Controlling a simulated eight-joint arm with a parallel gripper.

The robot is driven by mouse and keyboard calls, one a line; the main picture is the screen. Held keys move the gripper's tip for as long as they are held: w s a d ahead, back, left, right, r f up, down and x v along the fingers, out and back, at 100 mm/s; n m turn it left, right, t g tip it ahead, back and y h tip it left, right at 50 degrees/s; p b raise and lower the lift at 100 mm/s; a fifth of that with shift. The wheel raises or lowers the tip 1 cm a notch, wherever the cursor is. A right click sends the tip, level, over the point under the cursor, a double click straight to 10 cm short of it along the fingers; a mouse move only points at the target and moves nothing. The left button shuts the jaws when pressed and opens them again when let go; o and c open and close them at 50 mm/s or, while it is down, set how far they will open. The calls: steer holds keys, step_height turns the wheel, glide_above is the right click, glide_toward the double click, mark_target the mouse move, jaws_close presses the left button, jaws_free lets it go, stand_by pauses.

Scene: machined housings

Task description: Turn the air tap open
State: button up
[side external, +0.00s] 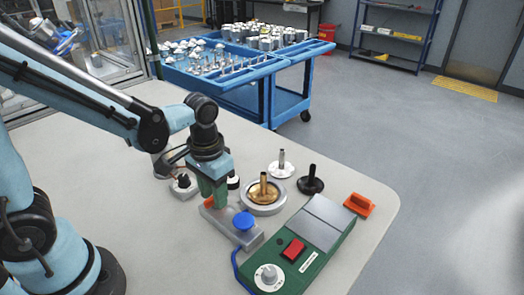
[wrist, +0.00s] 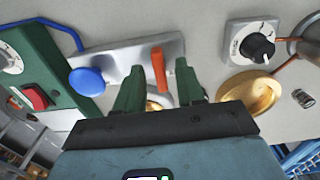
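A grey metal block (side external: 234,230) carries a round blue button (side external: 243,221) and a short orange lever (side external: 209,202), which I take for the air tap. In the wrist view the orange lever (wrist: 159,70) lies crosswise to the long grey block (wrist: 110,60), with the blue button (wrist: 87,81) at its left end. My gripper (side external: 211,196) is down at the lever end of the block. In the wrist view its green fingers (wrist: 158,72) are apart, one each side of the lever, with gaps visible. Contact with the lever cannot be seen.
A black knob on a pale plate (wrist: 258,46) stands nearby. A brass part in a round dish (side external: 263,192), a black-based post (side external: 311,182) and a green control box (side external: 300,245) with a red switch are close to the block. The front table area is clear.

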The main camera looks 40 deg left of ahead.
steer(key=shift+r, duration=0.1)
step_height(320, 180, up, 12)
stand_by(0.7)
steer(key=a+f+t, duration=0.1)
steer(key=t, duration=0.1)
steer(key=a+f+t, duration=0.1)
steer(key=t, duration=0.1)
steer(key=s+a+f+t, duration=0.1)
steer(key=t, duration=0.2)
steer(key=shift+a, duration=0.25)
